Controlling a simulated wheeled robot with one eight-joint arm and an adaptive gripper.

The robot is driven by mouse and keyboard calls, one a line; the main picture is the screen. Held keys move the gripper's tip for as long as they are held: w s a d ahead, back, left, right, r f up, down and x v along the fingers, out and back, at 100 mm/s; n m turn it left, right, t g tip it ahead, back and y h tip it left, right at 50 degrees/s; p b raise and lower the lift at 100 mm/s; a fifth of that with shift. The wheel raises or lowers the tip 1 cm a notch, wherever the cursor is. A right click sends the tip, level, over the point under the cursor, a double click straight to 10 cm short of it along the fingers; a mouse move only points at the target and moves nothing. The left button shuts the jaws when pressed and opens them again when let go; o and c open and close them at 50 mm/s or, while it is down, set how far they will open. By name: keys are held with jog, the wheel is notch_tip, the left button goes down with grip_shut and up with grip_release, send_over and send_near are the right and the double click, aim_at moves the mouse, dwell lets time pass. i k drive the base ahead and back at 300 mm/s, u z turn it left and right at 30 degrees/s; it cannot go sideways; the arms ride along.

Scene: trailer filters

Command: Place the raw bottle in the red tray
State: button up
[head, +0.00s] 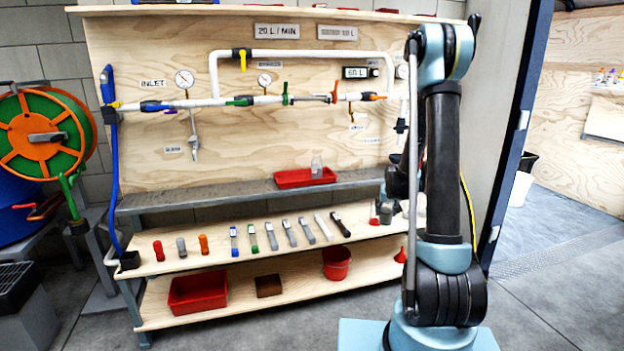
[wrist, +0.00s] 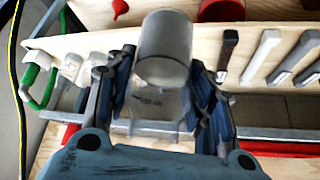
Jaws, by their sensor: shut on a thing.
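In the wrist view my gripper (wrist: 163,82) is shut on a clear bottle (wrist: 165,48), with one dark finger on each side. The bottle's round greyish end points toward the top of the picture. I cannot read a label on it. The red tray (head: 290,181) sits on the grey upper shelf in the head view, and a small clear bottle (head: 316,165) stands in it. A red tray edge (wrist: 285,148) shows at the lower right of the wrist view. In the head view my gripper is mostly hidden behind my arm, to the right of the tray.
Several handles and tools (head: 288,231) line the wooden shelf below. A red bin (head: 198,292), a brown block (head: 268,286) and a red bucket (head: 336,263) stand on the lowest shelf. Pipes and gauges (head: 264,80) cover the back panel. The grey shelf (head: 200,195) left of the tray is clear.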

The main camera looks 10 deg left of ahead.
aim_at(305, 178)
jog(key=z, duration=0.1)
jog(key=i, duration=0.2)
jog(key=u, duration=0.9)
